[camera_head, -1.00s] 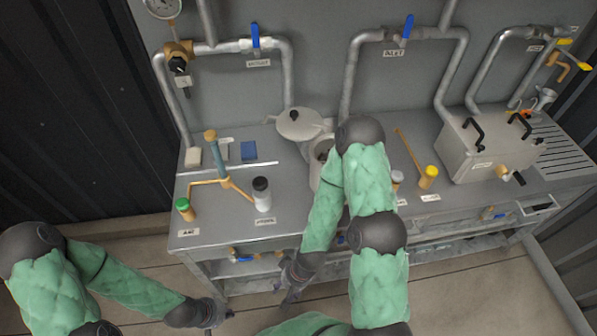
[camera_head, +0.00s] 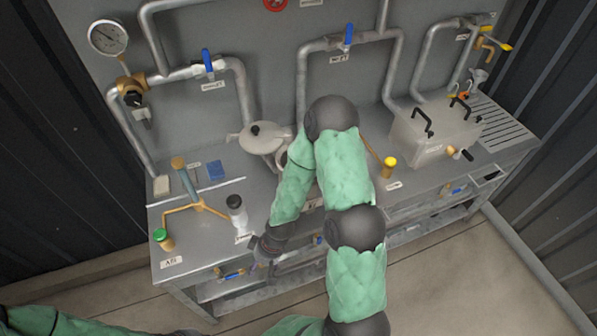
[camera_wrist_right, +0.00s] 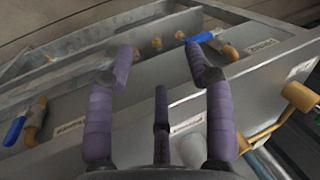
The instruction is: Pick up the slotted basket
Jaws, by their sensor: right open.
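I cannot make out a slotted basket in either view. A pale metal pot (camera_head: 283,158) stands at the middle of the bench, partly hidden behind my right arm, and its inside cannot be seen. A round lid (camera_head: 264,137) with a dark knob is beside it. My right gripper (camera_head: 262,250) is in front of the bench's front edge, below the white bottle. In the right wrist view its purple fingers (camera_wrist_right: 160,50) are spread and empty, facing the bench front. My left arm shows only at the bottom left edge; its gripper is out of view.
A blue valve lever (camera_wrist_right: 200,38) is near my right fingers.

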